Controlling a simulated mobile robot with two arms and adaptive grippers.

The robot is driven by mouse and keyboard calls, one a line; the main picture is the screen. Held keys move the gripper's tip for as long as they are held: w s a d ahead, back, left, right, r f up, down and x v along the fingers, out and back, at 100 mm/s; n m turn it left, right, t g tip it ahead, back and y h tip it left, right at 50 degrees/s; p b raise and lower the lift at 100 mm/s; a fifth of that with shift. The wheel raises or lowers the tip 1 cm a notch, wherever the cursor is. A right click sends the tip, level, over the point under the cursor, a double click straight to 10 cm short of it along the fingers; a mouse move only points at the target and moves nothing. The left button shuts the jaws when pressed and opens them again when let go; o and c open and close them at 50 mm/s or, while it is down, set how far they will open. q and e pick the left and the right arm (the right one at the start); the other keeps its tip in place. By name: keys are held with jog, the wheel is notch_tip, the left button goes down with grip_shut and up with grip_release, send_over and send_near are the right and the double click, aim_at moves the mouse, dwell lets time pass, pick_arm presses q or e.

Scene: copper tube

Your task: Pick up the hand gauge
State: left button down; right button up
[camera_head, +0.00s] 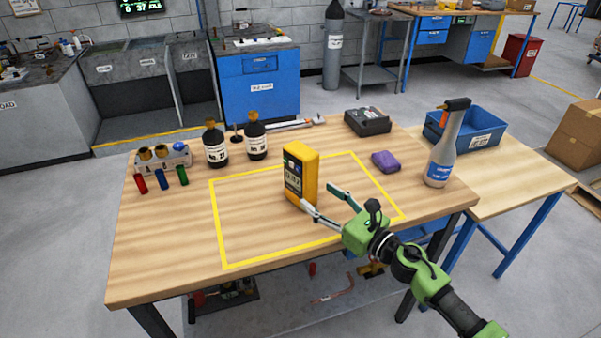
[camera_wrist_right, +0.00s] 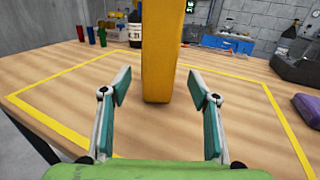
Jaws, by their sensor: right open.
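The hand gauge (camera_head: 299,176) is a yellow upright device with a dark face and a small display. It stands on the wooden table inside the yellow taped outline. My right gripper (camera_head: 316,203) is open at the near right side of the gauge, low over the table. In the right wrist view the gauge (camera_wrist_right: 161,50) rises straight ahead, between and just beyond the open fingertips (camera_wrist_right: 160,88). Bare table shows between the fingers and the gauge's foot, and its top is cut off. My left gripper is not in view.
A purple block (camera_head: 385,161) and a spray bottle (camera_head: 447,145) stand to the right, with a blue bin (camera_head: 478,133) behind. Two dark bottles (camera_head: 216,146) and several coloured tubes (camera_head: 162,181) are at the back left. A dark grey device (camera_head: 367,121) sits at the back. The front left tabletop is clear.

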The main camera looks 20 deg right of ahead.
aim_at(313, 192)
jog(key=x, duration=0.2)
jog(key=shift+w+a, duration=0.15)
jog(key=shift+w, duration=0.15)
jog(key=shift+w+a+p, duration=0.15)
jog(key=shift+w+p, duration=0.15)
jog(key=shift+w, duration=0.05)
jog(key=p+x, duration=0.1)
jog(key=x, duration=0.3)
jog(key=shift+w+a+f, duration=0.1)
jog(key=shift+w, duration=0.05)
jog(key=shift+w+a, duration=0.1)
jog(key=shift+w, duration=0.05)
jog(key=c, duration=1.5)
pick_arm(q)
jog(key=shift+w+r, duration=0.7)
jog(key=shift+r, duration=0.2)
pick_arm(e)
grip_shut()
